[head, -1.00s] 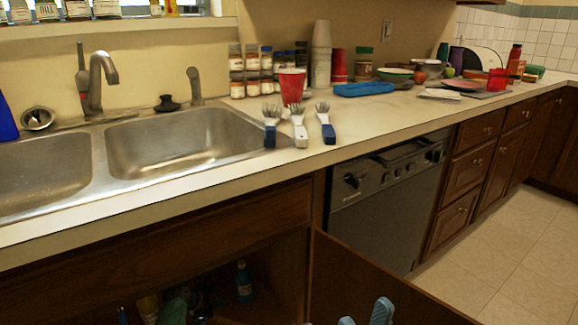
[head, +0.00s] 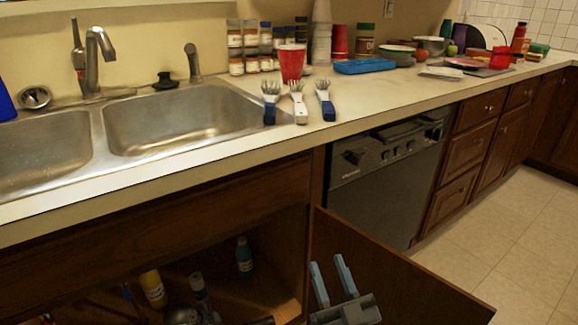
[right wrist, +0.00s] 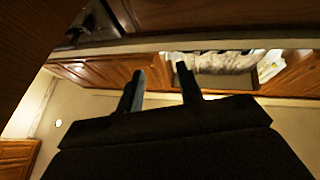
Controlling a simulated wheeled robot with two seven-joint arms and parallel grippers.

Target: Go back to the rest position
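My right gripper (head: 332,275) shows at the bottom of the head view, in front of the open cabinet door. Its two light blue fingers stand apart with nothing between them. The right wrist view also shows the right gripper (right wrist: 160,80), with its dark fingers spread and empty. My left gripper is not clearly in view.
The cabinet under the sink is open; its door (head: 400,285) stands out beside my right gripper. Inside are a yellow bottle (head: 153,288) and a blue bottle (head: 244,258). A red cup (head: 292,64) stands behind the brushes. Floor (head: 510,255) is clear at right.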

